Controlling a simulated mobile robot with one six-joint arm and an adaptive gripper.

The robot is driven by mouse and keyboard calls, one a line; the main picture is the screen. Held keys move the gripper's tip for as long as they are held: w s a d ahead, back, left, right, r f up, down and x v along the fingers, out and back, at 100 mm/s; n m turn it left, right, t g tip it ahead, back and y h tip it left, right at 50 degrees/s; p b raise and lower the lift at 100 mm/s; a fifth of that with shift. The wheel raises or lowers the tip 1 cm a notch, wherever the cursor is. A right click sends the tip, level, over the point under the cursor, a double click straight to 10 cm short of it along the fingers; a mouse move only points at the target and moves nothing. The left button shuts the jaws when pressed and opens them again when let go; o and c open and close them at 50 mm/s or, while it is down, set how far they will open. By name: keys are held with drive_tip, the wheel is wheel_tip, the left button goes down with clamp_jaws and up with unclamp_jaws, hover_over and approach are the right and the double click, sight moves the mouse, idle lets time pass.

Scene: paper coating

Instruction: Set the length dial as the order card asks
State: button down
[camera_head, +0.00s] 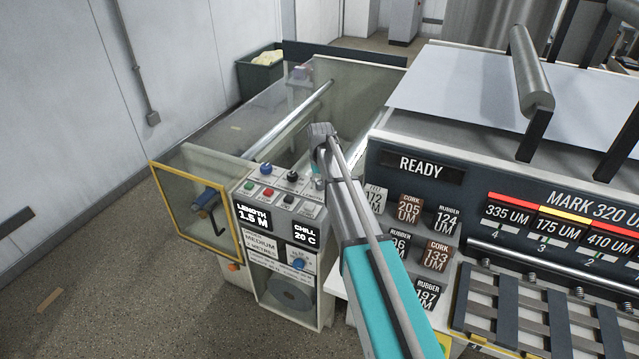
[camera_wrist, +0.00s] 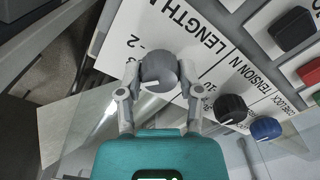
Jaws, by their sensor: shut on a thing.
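The grey length dial (camera_wrist: 160,66) sits on the white panel under the printed word LENGTH, with a short white pointer line on its face. My gripper (camera_wrist: 158,76) is shut on the dial, one finger on each side. In the head view my arm covers most of the gripper and dial. The length display (camera_head: 252,214) reads 1.5 M. The order card (camera_head: 262,246) below it shows MEDIUM and a line with METRES; its number is too small to read surely.
A black tension knob (camera_wrist: 230,108) and a blue knob (camera_wrist: 266,128) stand close beside the dial. A black button (camera_wrist: 292,28) and a red button (camera_wrist: 311,72) are further off. A chill display (camera_head: 305,233) reads 20 C. The coater's sign (camera_head: 421,168) reads READY.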

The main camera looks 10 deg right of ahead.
drive_tip(key=m, duration=0.5)
drive_tip(key=shift+w+m, duration=0.15)
drive_tip(key=shift+m, duration=2.35)
drive_tip(key=shift+c, duration=1.3)
unclamp_jaws()
